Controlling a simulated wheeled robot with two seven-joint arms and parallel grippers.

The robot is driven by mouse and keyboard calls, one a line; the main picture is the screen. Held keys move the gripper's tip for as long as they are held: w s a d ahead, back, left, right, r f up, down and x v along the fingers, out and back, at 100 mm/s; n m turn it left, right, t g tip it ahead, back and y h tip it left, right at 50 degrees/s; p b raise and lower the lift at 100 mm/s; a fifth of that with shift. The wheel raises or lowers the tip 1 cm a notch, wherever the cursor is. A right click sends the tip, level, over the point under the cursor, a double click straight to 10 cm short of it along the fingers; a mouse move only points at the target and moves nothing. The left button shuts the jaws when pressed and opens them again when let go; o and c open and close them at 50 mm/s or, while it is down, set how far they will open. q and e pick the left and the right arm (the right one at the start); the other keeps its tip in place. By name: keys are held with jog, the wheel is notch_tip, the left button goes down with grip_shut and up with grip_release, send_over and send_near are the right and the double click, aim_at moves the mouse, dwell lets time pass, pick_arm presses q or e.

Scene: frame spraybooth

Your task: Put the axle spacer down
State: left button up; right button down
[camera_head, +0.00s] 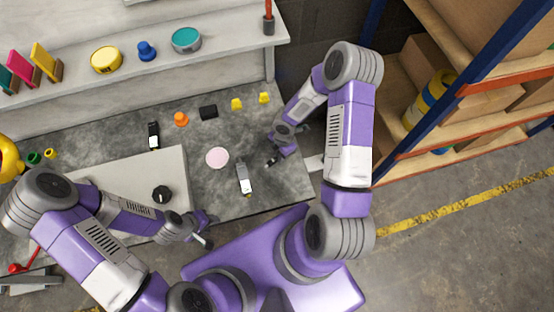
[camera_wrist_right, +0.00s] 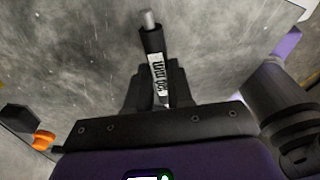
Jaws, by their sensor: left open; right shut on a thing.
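The axle spacer (camera_wrist_right: 151,42) shows in the right wrist view as a dark rod with a pale metal tip and a white printed label. My right gripper (camera_wrist_right: 156,85) is shut on it, and the fingers hide part of it. In the head view my right gripper (camera_head: 273,160) is at the right part of the grey bench, and the piece is small and dark there. Whether it touches the bench is unclear. My left gripper (camera_head: 206,232) is open at the front edge of the bench, apart from the spacer.
The grey bench (camera_head: 215,205) holds a pink disc (camera_head: 217,158), a grey labelled tool (camera_head: 243,176), an orange piece (camera_head: 181,119), a black block (camera_head: 208,112) and two yellow pieces (camera_head: 237,104). A raised pale slab (camera_head: 120,180) is left. Shelving (camera_head: 470,125) stands right.

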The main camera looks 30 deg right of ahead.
jog(key=shift+f+b, duration=0.7)
jog(key=shift+f, duration=1.1)
jog(key=shift+f, duration=0.1)
jog(key=c, duration=1)
grip_release()
